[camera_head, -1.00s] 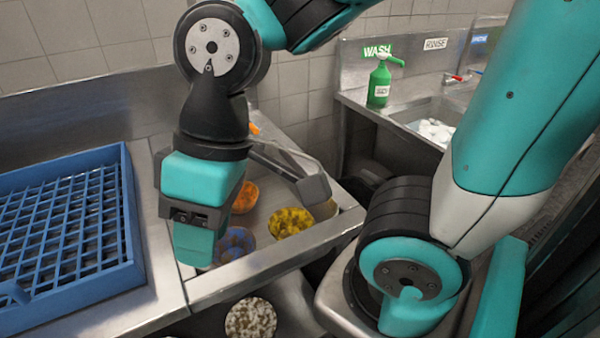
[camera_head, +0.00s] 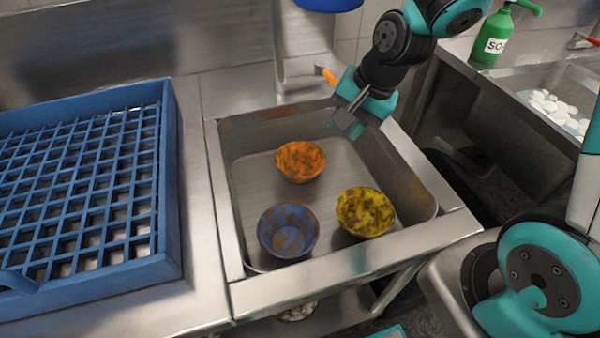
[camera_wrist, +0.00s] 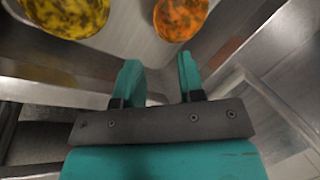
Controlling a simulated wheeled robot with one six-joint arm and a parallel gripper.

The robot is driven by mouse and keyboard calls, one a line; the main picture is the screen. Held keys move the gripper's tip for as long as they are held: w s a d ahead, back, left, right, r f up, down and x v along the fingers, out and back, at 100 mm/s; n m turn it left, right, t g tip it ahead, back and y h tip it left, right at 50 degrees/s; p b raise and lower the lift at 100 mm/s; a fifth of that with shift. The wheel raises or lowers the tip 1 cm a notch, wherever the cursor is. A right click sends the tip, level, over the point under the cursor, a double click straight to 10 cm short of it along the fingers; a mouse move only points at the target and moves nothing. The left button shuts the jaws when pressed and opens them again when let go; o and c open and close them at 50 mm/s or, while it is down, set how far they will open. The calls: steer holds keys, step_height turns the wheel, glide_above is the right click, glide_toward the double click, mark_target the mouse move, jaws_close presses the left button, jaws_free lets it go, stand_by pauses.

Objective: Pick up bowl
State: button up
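Three dirty bowls sit apart in the metal sink basin (camera_head: 258,175): an orange bowl (camera_head: 300,161) at the back, a blue bowl (camera_head: 287,231) at the front left and a yellow bowl (camera_head: 365,212) at the front right. My gripper (camera_head: 348,122) is above the back right edge of the basin, empty, touching no bowl. In the wrist view its two teal fingers (camera_wrist: 158,82) are spread apart. The yellow bowl (camera_wrist: 68,14) and the orange bowl (camera_wrist: 180,16) lie beyond the fingertips there. The blue bowl is out of the wrist view.
A blue dish rack (camera_head: 172,200) stands on the counter left of the basin. A green soap bottle (camera_head: 490,42) and another sink holding white items (camera_head: 553,108) are at the right. A speckled bowl (camera_head: 298,311) shows partly below the basin's front edge.

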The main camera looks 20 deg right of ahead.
mark_target(321, 166)
steer(key=shift+m, duration=0.9)
steer(key=shift+w+d+f+p+x, duration=0.15)
steer(key=shift+w+d+x, duration=0.3)
steer(key=shift+x, duration=2.85)
steer(key=shift+w+d+p+x, duration=0.15)
steer(key=shift+d+x, duration=0.45)
steer(key=shift+x, duration=2.7)
steer(key=shift+w+d+f+p+x, duration=0.2)
steer(key=shift+d+x, duration=0.35)
steer(key=shift+x, duration=2.75)
steer(key=shift+r, duration=0.1)
jaws_close()
